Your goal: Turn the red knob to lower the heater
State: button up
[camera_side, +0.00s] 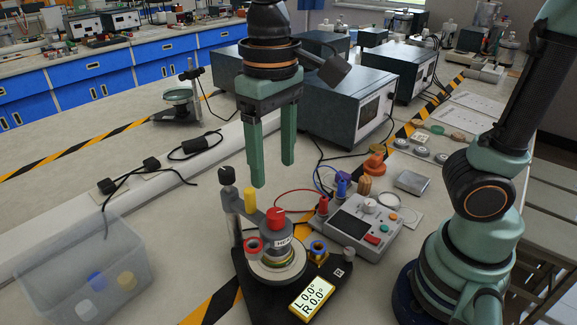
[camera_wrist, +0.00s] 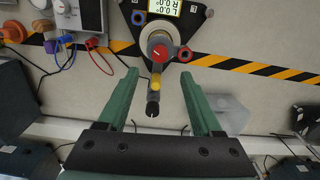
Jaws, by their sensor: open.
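A grey cylinder with partly readable lettering "HE" (camera_side: 277,243) stands on a round plate over a dark base (camera_side: 262,300). A red knob with a pale mark (camera_side: 275,217) caps it; it also shows in the wrist view (camera_wrist: 158,52). A second red, ring-shaped knob (camera_side: 253,248) sits on the left of the base, and a blue one (camera_side: 318,251) on the right. A display (camera_side: 312,298) reads L 0.0° and R 0.0°. My gripper (camera_side: 273,175) points down, open and empty, above the red cap and apart from it.
A post with a black cap (camera_side: 227,175) and a yellow part (camera_side: 250,200) rises behind the base. A grey control box (camera_side: 362,225) with cables stands right. A clear bin (camera_side: 80,265) is at left. Large dark instruments (camera_side: 345,100) stand behind.

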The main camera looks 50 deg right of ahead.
notch_tip(320, 180, up, 3)
jog(key=shift+r, duration=0.1)
dwell(0.3)
jog(key=d+f+t, duration=0.2)
jog(key=d, duration=0.5)
jog(key=w+d+f+t, duration=0.1)
jog(key=d+f+t, duration=0.2)
jog(key=d, duration=0.5)
jog(key=shift+w+m+t, duration=0.2)
jog(key=shift+m+t, duration=0.1)
jog(key=shift+f, duration=0.1)
